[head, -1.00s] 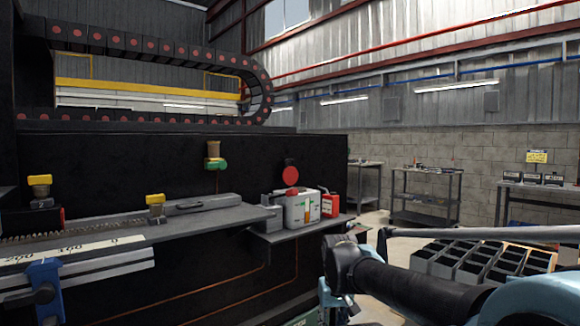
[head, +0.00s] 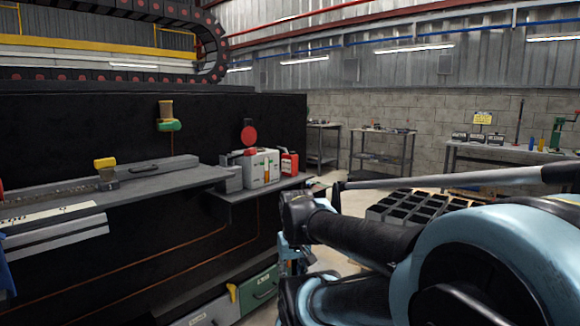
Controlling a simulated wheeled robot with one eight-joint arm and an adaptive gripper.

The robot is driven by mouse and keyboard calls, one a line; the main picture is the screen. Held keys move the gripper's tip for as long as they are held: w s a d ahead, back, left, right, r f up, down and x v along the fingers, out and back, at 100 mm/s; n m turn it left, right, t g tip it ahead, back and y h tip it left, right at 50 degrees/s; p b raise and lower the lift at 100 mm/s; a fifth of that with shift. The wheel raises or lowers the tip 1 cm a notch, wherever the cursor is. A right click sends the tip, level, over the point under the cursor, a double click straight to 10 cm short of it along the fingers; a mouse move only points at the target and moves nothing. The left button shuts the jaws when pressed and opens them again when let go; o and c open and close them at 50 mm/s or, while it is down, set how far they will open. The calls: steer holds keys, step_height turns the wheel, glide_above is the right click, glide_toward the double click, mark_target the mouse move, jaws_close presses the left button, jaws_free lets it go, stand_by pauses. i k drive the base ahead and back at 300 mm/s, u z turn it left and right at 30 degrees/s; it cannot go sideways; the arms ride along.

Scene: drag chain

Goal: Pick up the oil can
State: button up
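A small red can (head: 289,163), which looks like the oil can, stands upright on a dark side shelf (head: 225,192) attached to the black machine. It is just right of a pale grey box (head: 262,168) with an orange gauge strip, which hides part of its left side. My arm fills the lower right of the head view, in front of and to the right of the shelf. I cannot make out my gripper's fingers. Nothing is seen touching the red can.
The black machine wall (head: 110,130) fills the left, with a flat ledge (head: 150,183) beside the shelf. Drawers (head: 259,288) sit low below the shelf. A crate of black compartments (head: 410,208) stands behind my arm. A shelving rack (head: 382,152) stands at the back wall.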

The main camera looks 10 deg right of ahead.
mark_target(289, 161)
steer(key=z, duration=1.45)
steer(key=i, duration=0.65)
steer(key=u, duration=0.85)
